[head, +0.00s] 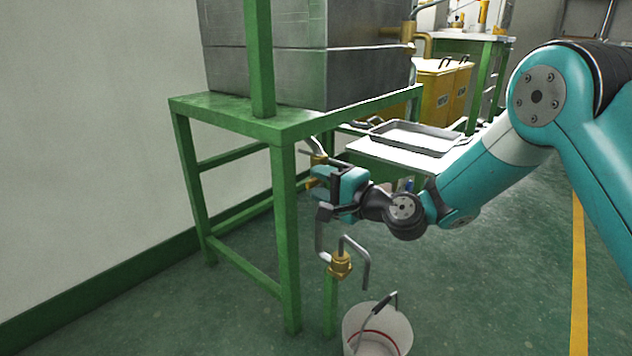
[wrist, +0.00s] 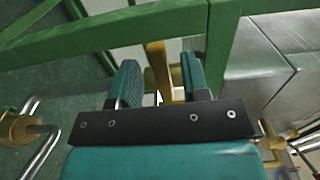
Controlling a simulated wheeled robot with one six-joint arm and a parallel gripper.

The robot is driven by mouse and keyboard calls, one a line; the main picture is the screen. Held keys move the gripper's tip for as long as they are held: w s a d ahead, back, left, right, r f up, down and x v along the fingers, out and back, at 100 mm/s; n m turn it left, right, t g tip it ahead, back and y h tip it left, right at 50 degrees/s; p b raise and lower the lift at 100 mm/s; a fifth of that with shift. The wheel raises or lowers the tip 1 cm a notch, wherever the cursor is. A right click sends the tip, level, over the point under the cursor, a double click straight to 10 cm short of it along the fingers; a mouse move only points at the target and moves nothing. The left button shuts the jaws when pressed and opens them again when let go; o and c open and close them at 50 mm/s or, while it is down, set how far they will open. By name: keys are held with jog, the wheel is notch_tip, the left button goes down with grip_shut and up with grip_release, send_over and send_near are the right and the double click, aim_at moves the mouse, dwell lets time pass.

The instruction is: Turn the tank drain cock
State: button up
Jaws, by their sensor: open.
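A brass fitting (head: 340,264) with bent grey metal tubes hangs below the tank stand, above a white bucket (head: 405,335). It seems to show at the left edge of the wrist view (wrist: 17,129). A second brass piece (head: 318,159) with a grey lever sits higher, beside the stand leg. I cannot tell for sure which piece is the drain cock. My gripper (head: 320,181) is by the higher brass, above the lower fitting, and partly hides what is behind it. In the wrist view its fingers are open, with an upright brass-coloured bar (wrist: 157,66) between them; contact is not clear.
The grey tank (head: 300,75) stands on a green frame (head: 286,240), whose leg and rails are close to my gripper. A white table (head: 385,154) with a metal tray (head: 415,137) stands behind. Yellow bins (head: 436,95) are further back. The floor at right is clear.

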jog(key=shift+x, duration=0.8)
grip_shut()
